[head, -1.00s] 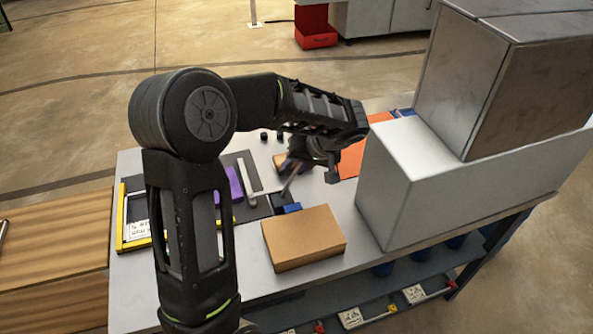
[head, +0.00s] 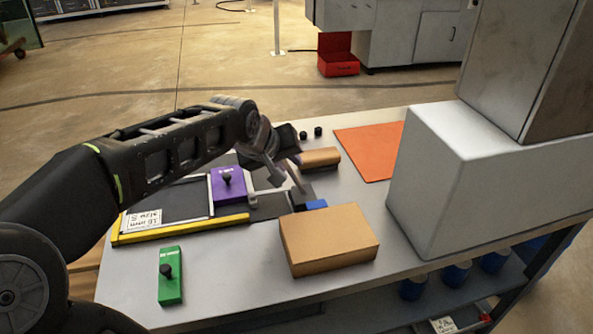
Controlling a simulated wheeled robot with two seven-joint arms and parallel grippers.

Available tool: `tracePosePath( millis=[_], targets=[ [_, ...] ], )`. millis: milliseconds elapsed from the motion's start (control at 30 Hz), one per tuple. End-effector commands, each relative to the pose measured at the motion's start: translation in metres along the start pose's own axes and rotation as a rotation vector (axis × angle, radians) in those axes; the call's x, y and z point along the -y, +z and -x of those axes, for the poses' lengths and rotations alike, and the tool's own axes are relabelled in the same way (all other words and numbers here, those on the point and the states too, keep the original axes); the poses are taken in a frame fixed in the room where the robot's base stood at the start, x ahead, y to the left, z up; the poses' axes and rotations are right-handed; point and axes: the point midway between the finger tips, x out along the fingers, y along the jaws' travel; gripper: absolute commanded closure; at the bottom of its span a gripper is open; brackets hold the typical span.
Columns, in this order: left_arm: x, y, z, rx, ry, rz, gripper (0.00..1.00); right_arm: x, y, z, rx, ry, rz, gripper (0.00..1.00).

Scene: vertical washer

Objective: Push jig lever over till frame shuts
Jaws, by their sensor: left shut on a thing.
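The jig (head: 185,203) lies at the left of the table, a dark plate with a yellow front strip, pale bars and a white label. A purple block (head: 229,190) with a black knob sits at its right part, beside an upright pale bar. The jig lever (head: 268,191), a pale bar, reaches right from a round pivot beside the purple block. My left gripper (head: 294,184) is at the lever's right end and shut on it. The arm hides the jig's far left part, and the exact grip is small and blurred. My right gripper is not in view.
A brown box (head: 328,240) stands just in front of the gripper, with a small blue block (head: 316,204) behind it. A green block (head: 171,276) lies at front left. A large white box (head: 440,190) bounds the right. An orange mat (head: 370,150) lies behind.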

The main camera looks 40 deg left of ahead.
Motion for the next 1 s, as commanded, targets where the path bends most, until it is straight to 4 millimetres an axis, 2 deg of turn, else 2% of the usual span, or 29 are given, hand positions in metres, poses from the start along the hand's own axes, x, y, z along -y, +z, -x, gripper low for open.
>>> tracePosePath(
  millis=[33, 200, 733, 767, 1000],
  targets=[
    [0.0039, 0.0021, -0.002, 0.0, 0.0, 0.001, 1.0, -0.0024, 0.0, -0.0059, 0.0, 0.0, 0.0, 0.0],
    [0.0099, 0.0028, -0.0008, 0.003, -0.006, -0.002, 1.0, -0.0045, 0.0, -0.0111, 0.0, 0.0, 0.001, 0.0],
    [0.0123, 0.0037, 0.0, 0.007, -0.008, -0.004, 1.0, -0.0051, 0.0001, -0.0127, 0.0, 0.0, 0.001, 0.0],
    [0.0123, 0.0037, 0.0, 0.007, -0.008, -0.004, 0.72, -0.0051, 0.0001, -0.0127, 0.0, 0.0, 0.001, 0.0],
    [0.0118, 0.0032, 0.0002, 0.006, -0.007, -0.004, 0.52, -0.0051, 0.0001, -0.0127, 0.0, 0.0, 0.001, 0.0]
  ],
)
